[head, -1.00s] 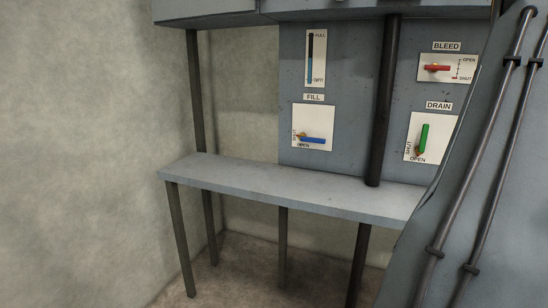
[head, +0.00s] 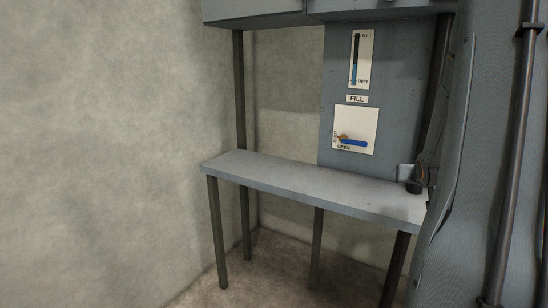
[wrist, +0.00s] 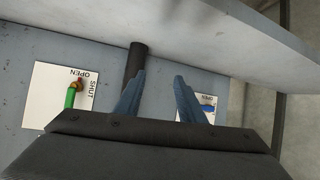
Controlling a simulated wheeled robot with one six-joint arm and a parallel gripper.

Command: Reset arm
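My gripper (wrist: 159,78) shows in the wrist view with its two blue fingers apart and nothing between them. The blue FILL handle (head: 354,143) lies level on its white plate in the head view, pointing right; in the wrist view it shows partly behind the right finger (wrist: 207,107). The green DRAIN handle (wrist: 70,97) is at the left of the wrist view, beside the SHUT and OPEN lettering. The gripper looks apart from both handles. My grey arm fills the right of the head view and hides the DRAIN and BLEED plates there.
A grey shelf (head: 290,184) on dark legs stands below the panel (head: 340,105). A level gauge (head: 362,60) hangs above the FILL plate. A dark post (wrist: 136,62) stands close to the gripper. The left wall (head: 100,150) has open floor before it.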

